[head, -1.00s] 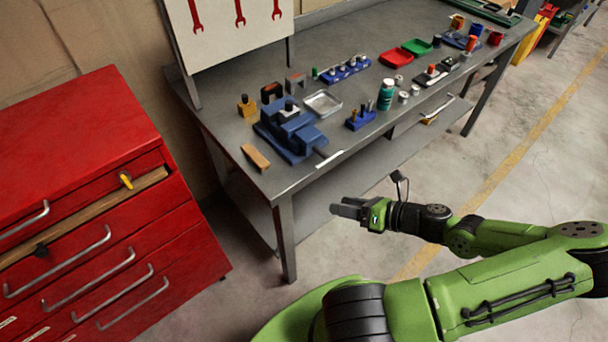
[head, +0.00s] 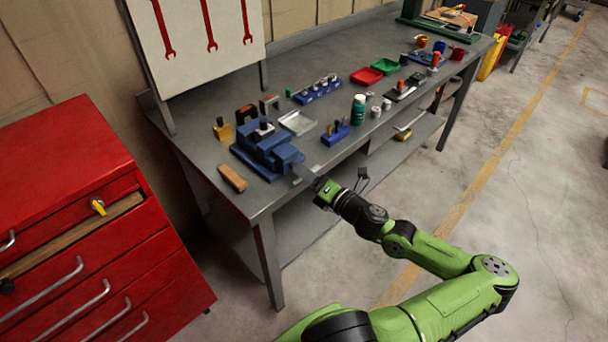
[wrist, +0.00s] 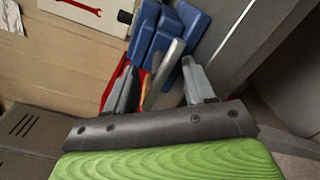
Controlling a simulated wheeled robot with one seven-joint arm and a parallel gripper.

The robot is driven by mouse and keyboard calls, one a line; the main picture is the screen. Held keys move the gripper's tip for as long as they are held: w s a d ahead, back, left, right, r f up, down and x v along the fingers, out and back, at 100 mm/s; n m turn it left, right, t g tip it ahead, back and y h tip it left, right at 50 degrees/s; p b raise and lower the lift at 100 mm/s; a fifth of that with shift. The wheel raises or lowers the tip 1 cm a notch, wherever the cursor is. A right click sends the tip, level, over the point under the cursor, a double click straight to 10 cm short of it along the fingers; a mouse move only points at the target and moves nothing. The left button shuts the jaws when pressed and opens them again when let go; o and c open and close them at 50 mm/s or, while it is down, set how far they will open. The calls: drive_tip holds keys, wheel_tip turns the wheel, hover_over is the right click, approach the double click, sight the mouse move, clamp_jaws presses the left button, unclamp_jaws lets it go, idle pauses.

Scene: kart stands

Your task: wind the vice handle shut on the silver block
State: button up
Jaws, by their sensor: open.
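The blue vice (head: 262,155) is bolted or set near the front left edge of the workbench; its blue body also shows in the wrist view (wrist: 158,28). A small light piece with a dark top (head: 264,127) sits at its jaws; I cannot tell clearly whether this is the silver block. The silver vice handle (wrist: 166,70) is a straight bar that shows between my fingers in the wrist view. My gripper (wrist: 159,66) is open, with a finger on each side of the bar in the picture.
A metal tray (head: 297,123), a blue holder (head: 336,133) and a green bottle (head: 358,109) stand behind and right. The red drawer cabinet (head: 90,200) is at left. The floor right of the bench is clear.

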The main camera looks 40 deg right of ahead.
drive_tip(key=shift+w, duration=0.7)
clamp_jaws()
drive_tip(key=shift+n, duration=0.3)
drive_tip(key=n+p, duration=0.3)
drive_tip(key=shift+n, duration=0.3)
drive_tip(key=n+p, duration=0.1)
drive_tip(key=n, duration=0.4)
drive_tip(key=shift+p, duration=0.4)
drive_tip(key=n, duration=0.6)
drive_tip(key=shift+f+n, duration=0.1)
drive_tip(key=shift+n, duration=0.2)
drive_tip(key=shift+n+b, duration=0.3)
drive_tip(key=shift+n, duration=1.6)
drive_tip(key=shift+r, duration=0.2)
